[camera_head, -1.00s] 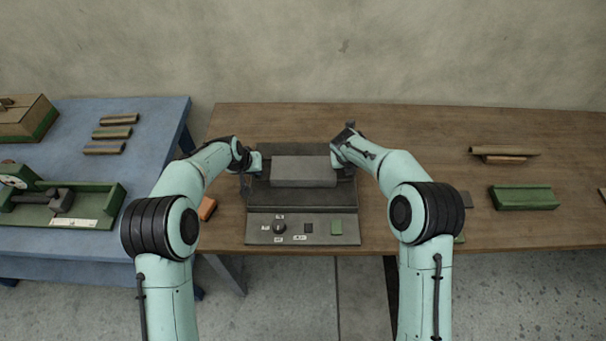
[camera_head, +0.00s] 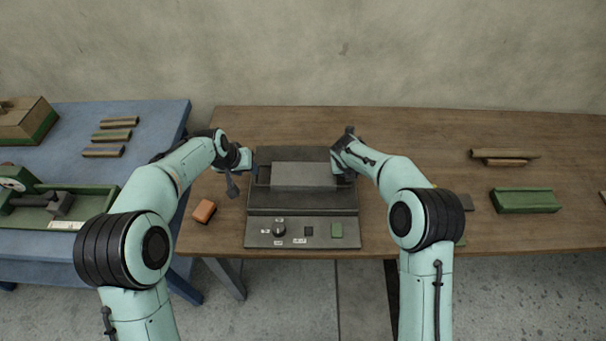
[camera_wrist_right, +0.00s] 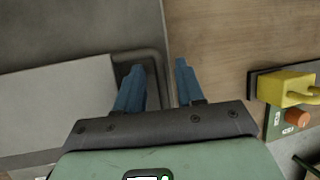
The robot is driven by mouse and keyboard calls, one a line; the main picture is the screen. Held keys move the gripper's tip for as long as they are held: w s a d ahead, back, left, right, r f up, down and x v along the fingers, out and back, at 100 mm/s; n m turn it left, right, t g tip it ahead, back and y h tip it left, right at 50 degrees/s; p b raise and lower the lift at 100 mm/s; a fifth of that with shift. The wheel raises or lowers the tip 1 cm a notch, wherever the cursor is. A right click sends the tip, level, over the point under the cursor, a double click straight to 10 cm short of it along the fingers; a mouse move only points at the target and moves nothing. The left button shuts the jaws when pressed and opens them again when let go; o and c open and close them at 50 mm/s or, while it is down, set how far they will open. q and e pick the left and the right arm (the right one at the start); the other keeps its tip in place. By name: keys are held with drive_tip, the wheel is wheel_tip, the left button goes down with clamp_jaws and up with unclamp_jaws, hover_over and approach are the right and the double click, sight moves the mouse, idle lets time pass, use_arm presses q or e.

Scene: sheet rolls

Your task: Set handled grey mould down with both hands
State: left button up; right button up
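My right gripper (camera_wrist_right: 158,65) is open beside the mould's right end. In the head view my right gripper (camera_head: 343,174) hides that end. My left gripper (camera_head: 255,170) is just left of the mould's left end; its fingers are too small to judge.
An orange block (camera_head: 204,211) lies left of the machine. A green tray (camera_head: 525,199) and brown strips (camera_head: 505,157) lie to the right. A yellow part (camera_wrist_right: 285,88) is right of my right gripper. The blue table (camera_head: 165,125) stands at left.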

drive_tip(key=shift+r, duration=0.15)
use_arm(q)
drive_tip(key=v, duration=0.3)
drive_tip(key=shift+s+r, duration=0.15)
drive_tip(key=shift+r, duration=0.2)
use_arm(e)
drive_tip(key=v, duration=1.1)
drive_tip(key=shift+s+r, duration=0.15)
drive_tip(key=shift+r, duration=0.15)
drive_tip(key=shift+a, duration=0.1)
use_arm(q)
drive_tip(key=shift+f, duration=0.1)
use_arm(e)
drive_tip(key=shift+f, duration=0.1)
